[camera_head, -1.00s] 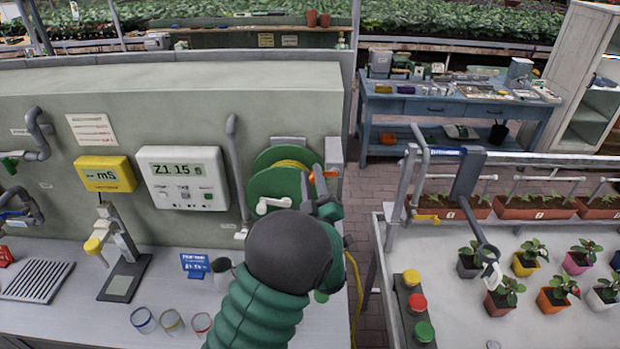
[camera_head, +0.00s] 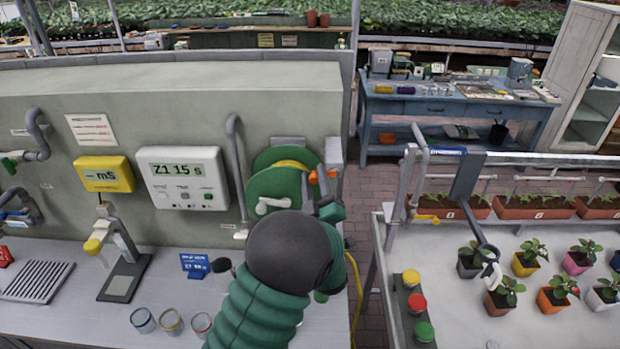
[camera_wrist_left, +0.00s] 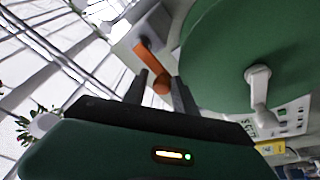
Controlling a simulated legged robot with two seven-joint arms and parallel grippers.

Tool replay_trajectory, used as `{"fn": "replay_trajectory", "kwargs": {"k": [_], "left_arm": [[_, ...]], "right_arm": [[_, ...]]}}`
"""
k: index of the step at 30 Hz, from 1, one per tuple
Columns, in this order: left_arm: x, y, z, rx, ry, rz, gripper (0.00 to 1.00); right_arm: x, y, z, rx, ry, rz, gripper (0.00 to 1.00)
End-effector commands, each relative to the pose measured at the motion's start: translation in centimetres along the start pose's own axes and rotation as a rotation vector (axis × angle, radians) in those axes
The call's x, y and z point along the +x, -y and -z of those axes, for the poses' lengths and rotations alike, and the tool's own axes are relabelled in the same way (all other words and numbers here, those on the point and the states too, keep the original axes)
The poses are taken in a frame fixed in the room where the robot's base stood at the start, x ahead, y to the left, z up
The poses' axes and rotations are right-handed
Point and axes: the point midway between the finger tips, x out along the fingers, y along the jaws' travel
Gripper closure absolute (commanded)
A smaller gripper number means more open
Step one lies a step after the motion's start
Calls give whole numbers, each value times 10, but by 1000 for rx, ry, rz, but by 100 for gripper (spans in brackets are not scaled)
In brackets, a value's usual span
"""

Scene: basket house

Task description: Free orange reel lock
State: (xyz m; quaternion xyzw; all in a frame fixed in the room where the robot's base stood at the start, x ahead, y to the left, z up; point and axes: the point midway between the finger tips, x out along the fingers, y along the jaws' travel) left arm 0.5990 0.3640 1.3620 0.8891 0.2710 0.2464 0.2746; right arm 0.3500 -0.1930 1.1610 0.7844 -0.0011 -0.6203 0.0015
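The orange reel lock (camera_head: 330,174) is a small lever at the right side of the green hose reel (camera_head: 272,184). In the left wrist view the lock (camera_wrist_left: 147,58) slants down to a round orange end. My left gripper (camera_head: 322,190) is at the lock, partly hidden behind its own wrist. In the left wrist view its two fingers (camera_wrist_left: 161,92) are apart, with the round orange end between them in the picture. I cannot tell whether they touch it. The reel's white crank handle (camera_head: 272,204) also shows in the wrist view (camera_wrist_left: 259,88). My right gripper is not in view.
A grey panel (camera_head: 290,85) stands behind the bench, with a white timer box (camera_head: 184,178) and yellow meter (camera_head: 105,174). Several glass cups (camera_head: 172,322) stand on the bench. Yellow hose (camera_head: 356,290) hangs at its right edge. Potted plants stand on the right table (camera_head: 455,330).

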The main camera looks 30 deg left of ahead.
Motion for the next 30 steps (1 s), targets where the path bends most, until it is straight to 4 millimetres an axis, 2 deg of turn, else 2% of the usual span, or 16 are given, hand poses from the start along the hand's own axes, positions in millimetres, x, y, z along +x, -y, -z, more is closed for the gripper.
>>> {"fn": "replay_trajectory", "kwargs": {"k": [2,10,14,17,24,30], "left_arm": [[0,1,1,0,-3,1,56],[1,3,4,1,-9,4,56],[-9,4,2,-1,-9,4,56],[-30,6,-1,0,-7,3,56],[-100,4,-6,-1,-5,-1,56],[-148,2,-6,3,-4,-1,56]], "right_arm": [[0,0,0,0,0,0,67],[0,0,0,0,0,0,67],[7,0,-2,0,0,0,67],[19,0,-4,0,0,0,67],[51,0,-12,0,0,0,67],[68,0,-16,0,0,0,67]]}}
